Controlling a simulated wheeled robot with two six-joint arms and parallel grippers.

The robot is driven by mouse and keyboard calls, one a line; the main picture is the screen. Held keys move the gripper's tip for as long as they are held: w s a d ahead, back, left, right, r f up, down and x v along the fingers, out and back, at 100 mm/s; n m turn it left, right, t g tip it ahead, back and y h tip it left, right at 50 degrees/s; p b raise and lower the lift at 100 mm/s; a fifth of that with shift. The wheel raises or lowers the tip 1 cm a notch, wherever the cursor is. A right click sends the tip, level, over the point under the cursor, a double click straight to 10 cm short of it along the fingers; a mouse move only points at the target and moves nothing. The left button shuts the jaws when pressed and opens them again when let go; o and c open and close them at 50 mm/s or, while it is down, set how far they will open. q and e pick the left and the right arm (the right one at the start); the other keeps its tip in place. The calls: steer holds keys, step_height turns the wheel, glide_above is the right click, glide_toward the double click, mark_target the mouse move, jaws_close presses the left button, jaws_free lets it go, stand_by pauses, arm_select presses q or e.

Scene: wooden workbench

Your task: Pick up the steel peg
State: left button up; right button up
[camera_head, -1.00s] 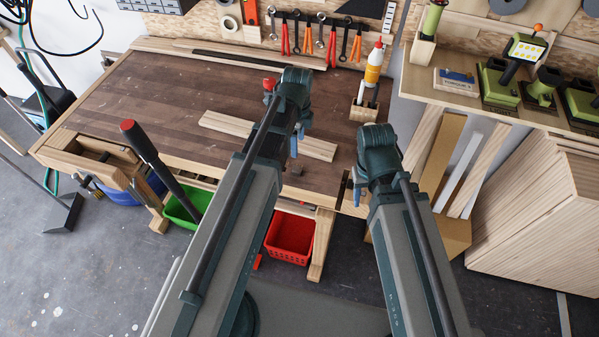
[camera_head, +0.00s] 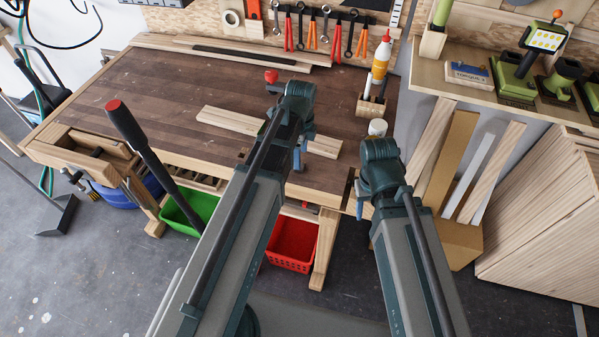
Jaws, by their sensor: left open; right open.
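I cannot make out a steel peg for certain in this view. My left gripper (camera_head: 299,158) is over the front part of the wooden workbench (camera_head: 165,95), pointing down. Its blue fingers are small and partly hidden by the wrist; it looks open, with nothing visible in it. My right gripper (camera_head: 361,207) is at the bench's front right corner, beside the edge. It is also open, and no object shows in it. My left arm hides part of the bench top.
A pale board (camera_head: 228,121) lies across the bench behind my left gripper. A red-topped object (camera_head: 271,76) stands farther back. A white-lidded jar (camera_head: 377,128) and a holder with a glue bottle (camera_head: 380,62) stand at the right. Green (camera_head: 190,208) and red (camera_head: 292,243) bins sit below.

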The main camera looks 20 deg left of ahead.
mark_target(299, 173)
arm_select(q)
steer(key=f+b, duration=0.5)
steer(key=shift+w+a+f, duration=0.1)
steer(key=shift+w+a, duration=0.05)
steer(key=shift+a, duration=0.05)
jaws_close()
